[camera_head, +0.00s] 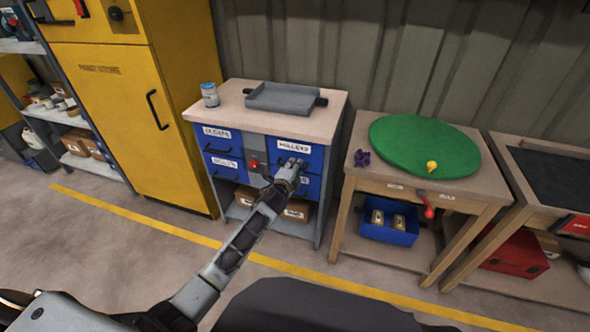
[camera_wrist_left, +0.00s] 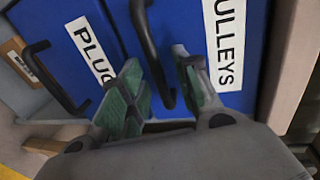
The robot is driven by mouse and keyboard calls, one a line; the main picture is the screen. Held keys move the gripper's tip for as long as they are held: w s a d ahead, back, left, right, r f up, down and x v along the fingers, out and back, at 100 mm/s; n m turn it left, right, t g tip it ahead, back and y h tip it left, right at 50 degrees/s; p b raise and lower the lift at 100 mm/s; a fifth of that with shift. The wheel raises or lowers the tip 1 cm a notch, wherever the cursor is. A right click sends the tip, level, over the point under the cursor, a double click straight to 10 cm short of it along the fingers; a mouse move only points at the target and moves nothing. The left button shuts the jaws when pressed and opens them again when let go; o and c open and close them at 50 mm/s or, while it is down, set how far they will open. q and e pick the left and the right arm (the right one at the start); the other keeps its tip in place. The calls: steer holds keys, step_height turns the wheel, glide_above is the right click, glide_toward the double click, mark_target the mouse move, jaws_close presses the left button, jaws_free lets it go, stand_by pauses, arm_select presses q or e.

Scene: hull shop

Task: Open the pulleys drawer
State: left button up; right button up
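The pulleys drawer (camera_head: 315,154) is the blue upper-right drawer of the workbench cabinet. Its front looks flush, so it appears shut. In the left wrist view the PULLEYS label (camera_wrist_left: 224,45) and the drawer's black bar handle (camera_wrist_left: 150,45) are close in front of me. My left gripper (camera_head: 292,164) is at this drawer front, and in the wrist view its green-padded fingers (camera_wrist_left: 160,78) are spread apart. The handle's end lies between the fingers, and I see no clear grip on it. In the head view the gripper hides part of the drawer and handle. My right gripper is not in view.
A drawer labelled PLUG (camera_wrist_left: 92,50), partly covered, adjoins it, with its own handle (camera_wrist_left: 50,80). A grey tray (camera_head: 283,97) and a can (camera_head: 209,94) stand on the cabinet top. A wooden table (camera_head: 350,188) stands right of the cabinet; a yellow locker (camera_head: 125,90) stands left.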

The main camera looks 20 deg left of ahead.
arm_select(q)
steer(key=shift+w, duration=0.25)
jaws_close()
stand_by(0.3)
